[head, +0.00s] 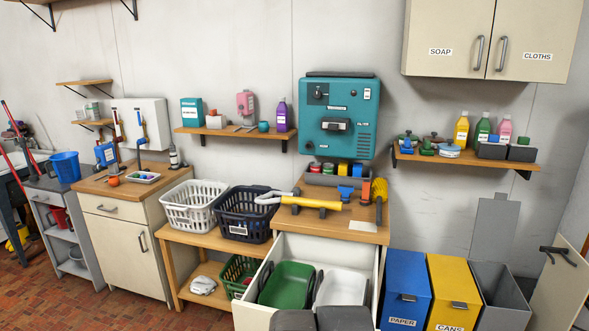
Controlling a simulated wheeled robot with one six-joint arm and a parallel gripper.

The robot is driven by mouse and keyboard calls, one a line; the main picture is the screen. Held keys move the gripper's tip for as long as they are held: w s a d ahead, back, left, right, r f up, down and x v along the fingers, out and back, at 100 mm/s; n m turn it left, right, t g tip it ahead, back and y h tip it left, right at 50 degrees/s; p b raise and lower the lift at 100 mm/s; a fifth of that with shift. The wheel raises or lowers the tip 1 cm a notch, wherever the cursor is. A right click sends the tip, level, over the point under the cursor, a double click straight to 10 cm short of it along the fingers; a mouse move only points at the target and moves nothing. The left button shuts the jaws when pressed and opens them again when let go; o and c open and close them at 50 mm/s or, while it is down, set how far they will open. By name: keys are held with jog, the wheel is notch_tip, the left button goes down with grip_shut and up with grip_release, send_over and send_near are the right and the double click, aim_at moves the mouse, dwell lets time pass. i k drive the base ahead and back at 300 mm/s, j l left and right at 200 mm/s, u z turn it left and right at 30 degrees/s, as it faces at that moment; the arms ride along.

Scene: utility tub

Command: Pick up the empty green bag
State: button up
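A green open-topped holder (287,285) sits in the left part of the pulled-out drawer (258,318). It looks empty, and I cannot tell whether it is a bag or a tub. A similar white holder (341,288) sits to its right. A dark handle-like strip shows between them. A green basket (239,274) with something in it stands on the low shelf left of the drawer. No other green bag shows. My gripper is not in view.
A white basket (193,205) and a dark basket (244,214) stand on the bench. A yellow tool (310,205) lies above the drawer. Blue (405,290), yellow (453,292) and grey (500,300) bins stand right. Dark rounded shapes cover the drawer's front edge.

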aim_at(290, 285)
jog(key=u, duration=0.1)
jog(key=i+j, duration=0.15)
jog(key=i, duration=0.3)
jog(key=i+j+z, duration=0.1)
jog(key=i, duration=0.35)
